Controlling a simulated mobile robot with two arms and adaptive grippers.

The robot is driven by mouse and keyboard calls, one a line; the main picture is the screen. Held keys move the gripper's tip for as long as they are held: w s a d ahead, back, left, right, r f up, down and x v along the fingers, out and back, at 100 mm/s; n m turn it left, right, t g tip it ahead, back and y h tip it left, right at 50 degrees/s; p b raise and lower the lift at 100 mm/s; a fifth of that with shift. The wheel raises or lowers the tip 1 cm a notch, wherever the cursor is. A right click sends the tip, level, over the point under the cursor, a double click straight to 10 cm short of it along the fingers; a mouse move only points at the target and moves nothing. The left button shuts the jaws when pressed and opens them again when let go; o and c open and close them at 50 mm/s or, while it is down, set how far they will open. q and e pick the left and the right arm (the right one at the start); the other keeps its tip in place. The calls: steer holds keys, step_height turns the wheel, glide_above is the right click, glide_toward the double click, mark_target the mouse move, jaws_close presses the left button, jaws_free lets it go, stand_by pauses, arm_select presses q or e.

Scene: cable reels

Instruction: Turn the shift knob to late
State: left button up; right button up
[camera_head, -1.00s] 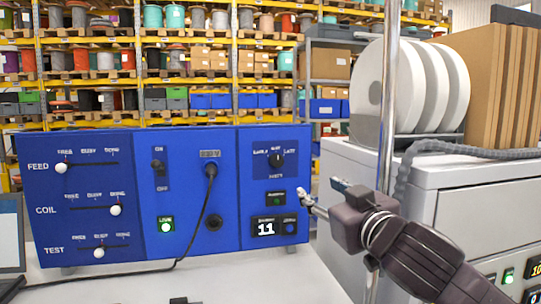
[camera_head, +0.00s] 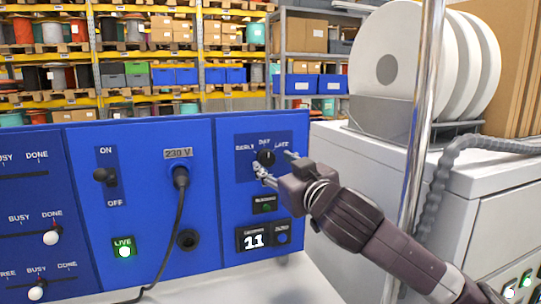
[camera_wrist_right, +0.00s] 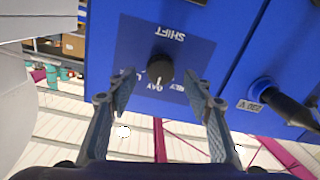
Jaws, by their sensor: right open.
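The black shift knob (camera_head: 265,157) sits on the blue panel (camera_head: 230,205), under the labels EARLY, DAY and LATE. In the right wrist view the knob (camera_wrist_right: 160,69) appears upside down with its white mark toward DAY. My right gripper (camera_head: 276,165) is at the knob, coming from the lower right. In the wrist view its open fingers (camera_wrist_right: 160,92) stand on either side of the knob, with a gap at each side. Whether the tips reach the knob's depth is hard to tell. My left gripper is not in view.
A black cable hangs from the 230 V socket (camera_head: 180,177) to the left. A metal pole (camera_head: 414,150) and a grey cabinet (camera_head: 375,190) with white reels stand right.

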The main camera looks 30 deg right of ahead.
mark_target(269, 160)
steer(key=w, duration=0.3)
steer(key=shift+d+f+p, duration=0.1)
steer(key=shift+d+p, duration=0.15)
steer(key=shift+p, duration=0.1)
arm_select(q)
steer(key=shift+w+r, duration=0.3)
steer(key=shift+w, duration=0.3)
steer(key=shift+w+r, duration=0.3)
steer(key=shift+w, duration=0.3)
arm_select(e)
steer(key=shift+s, duration=0.1)
steer(key=shift+c, duration=1.1)
steer(key=c, duration=0.9)
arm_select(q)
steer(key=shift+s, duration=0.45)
arm_select(e)
steer(key=shift+c, duration=0.2)
